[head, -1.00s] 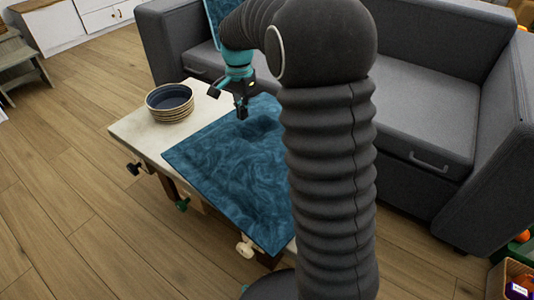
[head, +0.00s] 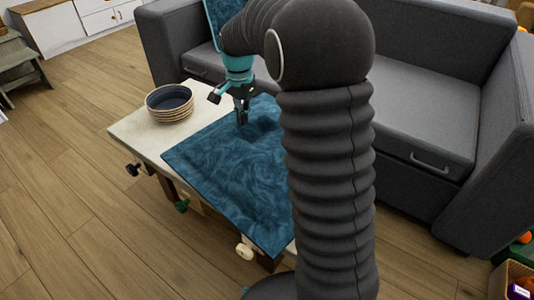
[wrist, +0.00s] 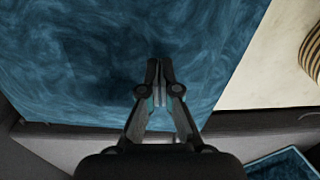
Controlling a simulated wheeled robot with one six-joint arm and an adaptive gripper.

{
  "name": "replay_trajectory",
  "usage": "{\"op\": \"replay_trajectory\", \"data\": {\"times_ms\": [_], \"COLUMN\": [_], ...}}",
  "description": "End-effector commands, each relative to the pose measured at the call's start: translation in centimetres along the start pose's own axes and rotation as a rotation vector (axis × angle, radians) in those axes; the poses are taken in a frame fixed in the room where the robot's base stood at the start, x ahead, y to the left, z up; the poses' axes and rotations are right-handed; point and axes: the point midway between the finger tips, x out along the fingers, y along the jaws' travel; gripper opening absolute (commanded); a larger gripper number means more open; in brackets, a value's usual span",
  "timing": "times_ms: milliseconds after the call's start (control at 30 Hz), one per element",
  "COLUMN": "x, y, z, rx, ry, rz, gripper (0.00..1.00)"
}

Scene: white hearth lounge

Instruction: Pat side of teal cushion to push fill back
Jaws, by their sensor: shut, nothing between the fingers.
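The teal cushion (head: 215,170) lies flat on a pale-topped table, with a swirled fabric pattern. A dark, shaded patch that looks like a dip shows near its far side. In the wrist view the cushion (wrist: 90,60) fills most of the upper left. My gripper (head: 242,120) points down over the cushion's far part, near that dark patch. Its fingers are shut and empty in the wrist view (wrist: 160,68). I cannot tell whether the fingertips touch the fabric. My arm hides the cushion's right part in the head view.
A stack of bowls or plates (head: 170,103) stands on the table (head: 127,128) left of the cushion. A grey sofa (head: 430,90) stands behind and to the right. Another teal cushion (head: 221,12) leans on the sofa. Wood floor (head: 70,190) is clear at left.

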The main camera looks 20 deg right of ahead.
Motion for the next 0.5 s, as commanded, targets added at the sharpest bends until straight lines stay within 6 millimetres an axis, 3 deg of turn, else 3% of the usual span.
{"op": "replay_trajectory", "data": {"times_ms": [500], "x": [-4.6], "y": [0.0], "z": [0.0], "rx": [0.0], "ry": [0.001], "rz": [-0.001], "gripper": [0.0]}}
